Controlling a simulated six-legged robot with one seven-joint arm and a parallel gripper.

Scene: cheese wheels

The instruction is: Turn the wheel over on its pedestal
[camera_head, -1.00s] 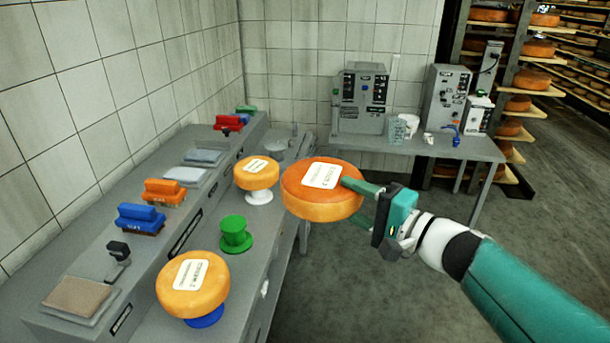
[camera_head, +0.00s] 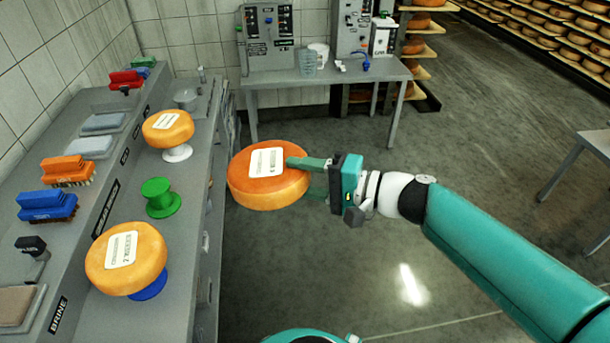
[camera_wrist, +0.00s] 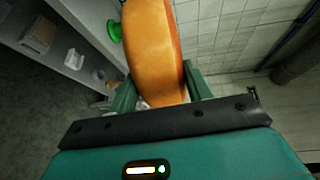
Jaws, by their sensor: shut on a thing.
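My gripper (camera_head: 308,178) is shut on an orange cheese wheel (camera_head: 252,190), one finger above and one below its right edge. The wheel is held in the air to the right of the bench, label side up and roughly level. In the wrist view the wheel (camera_wrist: 152,50) stands between the two fingers (camera_wrist: 160,92). A green pedestal (camera_head: 161,197) on the bench is empty. Another wheel (camera_head: 125,245) rests on a blue pedestal (camera_head: 150,288), and a smaller wheel (camera_head: 166,124) rests on a white pedestal (camera_head: 177,154); both show labels on top.
The grey bench (camera_head: 185,255) runs along the left wall. Orange (camera_head: 68,172), blue (camera_head: 46,205) and red (camera_head: 126,80) brushes lie on its raised shelf. A table (camera_head: 340,77) with machines stands behind. The floor at right is open; another table (camera_head: 597,140) stands at far right.

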